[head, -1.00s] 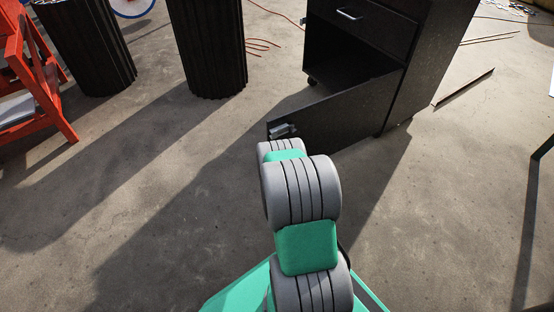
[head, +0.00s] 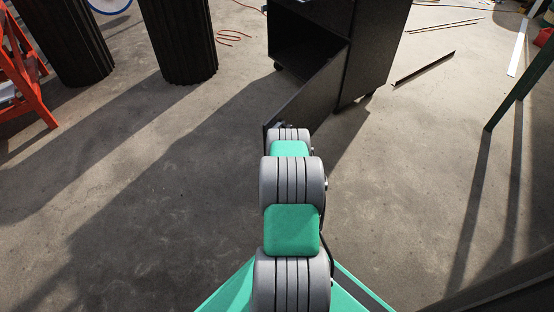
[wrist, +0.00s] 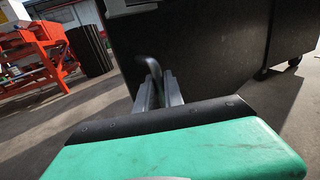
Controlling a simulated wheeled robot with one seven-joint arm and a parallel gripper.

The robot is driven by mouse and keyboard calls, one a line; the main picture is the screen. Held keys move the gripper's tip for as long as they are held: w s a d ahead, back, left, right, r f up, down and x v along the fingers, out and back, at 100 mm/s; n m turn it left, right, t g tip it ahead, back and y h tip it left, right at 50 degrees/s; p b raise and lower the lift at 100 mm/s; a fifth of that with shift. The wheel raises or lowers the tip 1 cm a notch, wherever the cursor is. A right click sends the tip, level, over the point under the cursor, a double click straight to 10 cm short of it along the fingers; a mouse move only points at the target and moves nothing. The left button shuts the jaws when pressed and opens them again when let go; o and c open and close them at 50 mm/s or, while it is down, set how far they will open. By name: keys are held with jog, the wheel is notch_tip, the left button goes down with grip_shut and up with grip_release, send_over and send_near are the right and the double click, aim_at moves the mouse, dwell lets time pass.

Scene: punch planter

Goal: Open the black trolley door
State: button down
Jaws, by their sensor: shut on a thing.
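The black trolley (head: 380,45) stands upright at the top of the head view. Its door (head: 312,98) hangs open, hinged at the right and angled out toward me, with the dark inside showing at the left. In the wrist view the door (wrist: 205,50) fills the upper middle. A curved grey handle (wrist: 150,66) sticks out from it. My gripper (wrist: 160,88) is shut on this handle, its fingers close together around it. In the head view my arm hides most of the gripper and the handle.
Two black ribbed planters (head: 186,42) (head: 68,40) and an orange-red stand (head: 22,85) are at the left. A thin dark strip (head: 425,67) lies on the floor right of the trolley. A dark green post (head: 520,85) stands at the right. The concrete floor between is clear.

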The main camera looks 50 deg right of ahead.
jog(key=shift+s+d+r, duration=0.15)
jog(key=shift+s+d, duration=0.1)
jog(key=shift+d, duration=0.15)
jog(key=c, duration=1.7)
grip_release()
jog(key=shift+c, duration=0.2)
jog(key=shift+o, duration=1.4)
jog(key=shift+w+a, duration=0.1)
jog(key=shift+a, duration=0.1)
